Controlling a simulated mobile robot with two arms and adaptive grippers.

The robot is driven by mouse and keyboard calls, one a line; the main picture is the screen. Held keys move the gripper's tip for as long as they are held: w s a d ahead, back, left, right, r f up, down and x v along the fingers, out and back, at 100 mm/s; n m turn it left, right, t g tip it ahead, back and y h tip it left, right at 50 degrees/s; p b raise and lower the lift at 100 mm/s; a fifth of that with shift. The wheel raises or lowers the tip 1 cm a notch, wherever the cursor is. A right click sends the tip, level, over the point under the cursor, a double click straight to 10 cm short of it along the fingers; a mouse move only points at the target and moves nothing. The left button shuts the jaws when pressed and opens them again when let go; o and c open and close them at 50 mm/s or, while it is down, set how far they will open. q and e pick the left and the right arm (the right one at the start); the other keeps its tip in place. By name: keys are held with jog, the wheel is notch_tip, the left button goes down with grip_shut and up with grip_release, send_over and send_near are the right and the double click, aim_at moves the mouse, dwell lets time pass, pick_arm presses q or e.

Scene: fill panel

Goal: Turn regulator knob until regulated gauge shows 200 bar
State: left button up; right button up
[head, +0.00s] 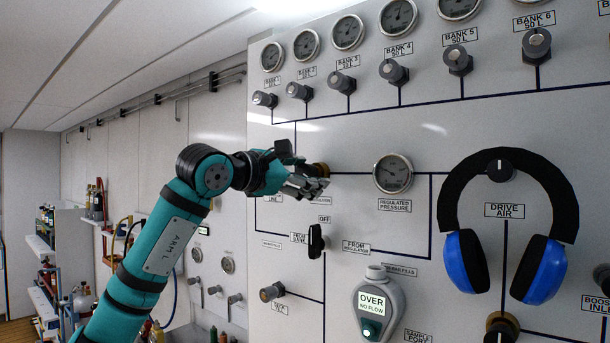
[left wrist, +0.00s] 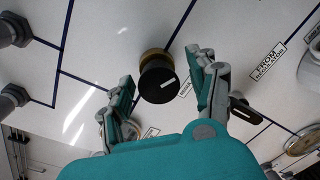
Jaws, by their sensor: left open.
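The fingers are open on either side and look apart from the knob. In the head view my left gripper (head: 308,186) is in front of the knob, whose brass edge (head: 321,169) shows just behind the fingers. The regulated pressure gauge (head: 393,173) is a round dial to the right of the knob. Its reading is too small to tell. My right gripper is not in view.
A black selector handle (head: 317,240) sits below the knob. Blue ear defenders (head: 465,262) hang around the drive air knob (head: 499,167) at right. A grey analyser (head: 377,305) is below the gauge. Several bank valves (head: 348,83) line the panel above. Shelves (head: 45,255) stand far left.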

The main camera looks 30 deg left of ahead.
pick_arm(q)
jog(key=s+a, duration=0.1)
jog(key=s, duration=1.1)
jog(key=shift+a+r, duration=0.15)
jog(key=shift+a, duration=0.2)
dwell(1.8)
